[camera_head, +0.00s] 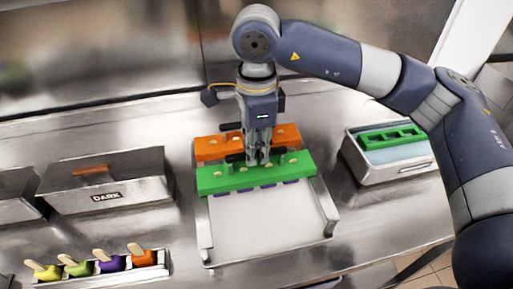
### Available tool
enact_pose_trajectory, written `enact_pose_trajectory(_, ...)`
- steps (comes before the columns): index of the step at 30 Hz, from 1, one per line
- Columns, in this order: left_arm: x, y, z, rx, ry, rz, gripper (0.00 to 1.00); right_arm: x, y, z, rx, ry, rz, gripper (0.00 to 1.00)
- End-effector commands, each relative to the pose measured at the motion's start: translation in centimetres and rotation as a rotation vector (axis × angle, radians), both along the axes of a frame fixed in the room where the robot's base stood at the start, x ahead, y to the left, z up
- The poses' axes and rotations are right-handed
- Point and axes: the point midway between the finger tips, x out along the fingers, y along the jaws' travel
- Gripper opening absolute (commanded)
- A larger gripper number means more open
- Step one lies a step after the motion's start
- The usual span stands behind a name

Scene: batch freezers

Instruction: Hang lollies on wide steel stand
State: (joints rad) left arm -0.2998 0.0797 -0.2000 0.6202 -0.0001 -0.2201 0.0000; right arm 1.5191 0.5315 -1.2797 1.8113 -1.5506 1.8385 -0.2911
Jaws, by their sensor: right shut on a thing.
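The wide steel stand (326,211) is in the middle of the counter, with raised side rails and a pale, bare floor at its front. An orange holder bar (208,148) with pale stick ends on top lies across the back of the stand. A green holder bar (215,180) lies parallel in front of it, with purple lollies (249,190) showing under its front edge. My right gripper (258,160) points down and is shut on the green bar at its middle. I cannot tell whether the bar rests on the rails. My left gripper is out of view.
A steel bin (355,172) with a green slotted frame (392,138) stands at right. A small rack (150,272) of yellow, green, purple and orange lollies is at front left.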

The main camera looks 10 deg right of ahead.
Motion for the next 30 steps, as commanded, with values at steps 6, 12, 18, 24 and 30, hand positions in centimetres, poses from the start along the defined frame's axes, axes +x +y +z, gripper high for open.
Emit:
enact_pose_trajectory(6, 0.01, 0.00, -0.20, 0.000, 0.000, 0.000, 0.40, 0.03, 0.02, 0.00, 0.001, -0.002, 0.000, 0.00)
enact_pose_trajectory(12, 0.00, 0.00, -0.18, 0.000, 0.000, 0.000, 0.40, 0.03, 0.02, 0.02, 0.001, -0.002, 0.000, 0.00)
enact_pose_trajectory(18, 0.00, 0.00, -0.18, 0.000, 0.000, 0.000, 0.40, 0.02, 0.02, 0.00, 0.001, -0.001, 0.000, 0.36)
enact_pose_trajectory(24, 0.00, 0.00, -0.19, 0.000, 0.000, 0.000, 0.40, 0.01, 0.01, -0.04, 0.000, -0.001, 0.000, 0.36)
enact_pose_trajectory(30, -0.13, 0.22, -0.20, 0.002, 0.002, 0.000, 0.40, 0.06, 0.03, 0.74, 0.001, -0.002, -0.001, 0.36)
